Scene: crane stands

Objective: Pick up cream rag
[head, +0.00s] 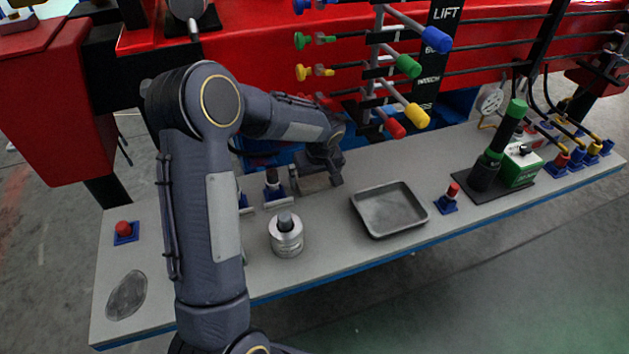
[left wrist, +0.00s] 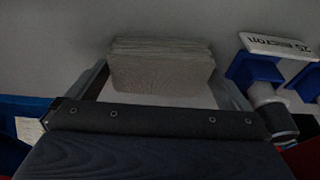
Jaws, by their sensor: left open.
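The cream rag (left wrist: 162,66) is a folded, layered beige cloth on the grey table, at the top middle of the left wrist view. My left gripper (left wrist: 158,82) is open, with one finger at each side of the rag's near part. Gaps show between the rag and both fingers, so they do not appear to grip it. In the head view my left gripper (head: 318,182) is low over the table's back part, left of the metal tray. My right gripper is not in view.
A grey metal tray (head: 388,212) and a silver cylinder (head: 286,236) stand near the gripper. Blue-based connectors (head: 273,184) sit close to its left; some (left wrist: 262,88) show at right in the wrist view. Coloured levers (head: 408,68) project above the table.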

